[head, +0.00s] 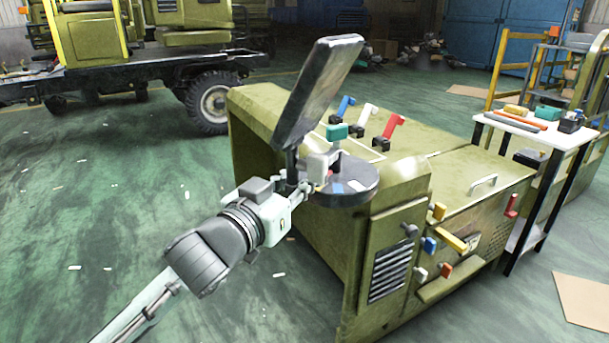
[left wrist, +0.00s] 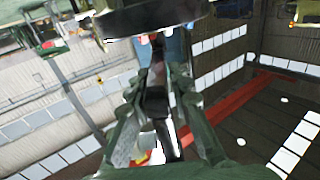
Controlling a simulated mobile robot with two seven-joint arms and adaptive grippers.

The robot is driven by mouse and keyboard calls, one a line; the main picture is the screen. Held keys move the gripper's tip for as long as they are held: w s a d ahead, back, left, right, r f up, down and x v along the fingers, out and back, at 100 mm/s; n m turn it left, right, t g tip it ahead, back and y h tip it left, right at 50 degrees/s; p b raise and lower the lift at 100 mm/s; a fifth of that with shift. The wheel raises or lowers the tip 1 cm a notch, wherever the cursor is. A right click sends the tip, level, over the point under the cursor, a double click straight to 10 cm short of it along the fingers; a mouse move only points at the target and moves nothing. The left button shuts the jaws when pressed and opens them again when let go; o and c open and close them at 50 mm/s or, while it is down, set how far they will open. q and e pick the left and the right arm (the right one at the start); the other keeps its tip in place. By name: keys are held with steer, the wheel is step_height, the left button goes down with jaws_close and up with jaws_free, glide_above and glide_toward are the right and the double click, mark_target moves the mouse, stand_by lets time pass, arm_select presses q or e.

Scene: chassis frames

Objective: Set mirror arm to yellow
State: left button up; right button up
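The mirror arm carries a tall dark mirror panel (head: 318,90) that leans to the right. It stands at the left of a round dark base (head: 352,190) on the corner of the olive machine. A small pale mark shows on the base; no yellow mark is clearly readable in the head view. My left gripper (head: 306,184) is at the foot of the mirror, against its post. In the left wrist view its fingers (left wrist: 163,88) lie on both sides of a dark bar; contact is unclear. A small yellow and red patch (left wrist: 143,158) shows beside the bar. My right gripper is out of view.
Blue (head: 345,106), white (head: 367,115) and red (head: 394,126) levers and a teal knob (head: 337,131) stand close behind the base. Coloured handles are on the machine's front. A white-topped cart (head: 545,135) is at right. The green floor at left is open.

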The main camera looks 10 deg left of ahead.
mark_target(289, 188)
arm_select(q)
steer(key=o, duration=0.3)
steer(key=shift+s, duration=0.1)
steer(key=v, duration=0.7)
steer(key=shift+s+a, duration=0.1)
steer(key=shift+s, duration=0.05)
steer(key=shift+s, duration=0.1)
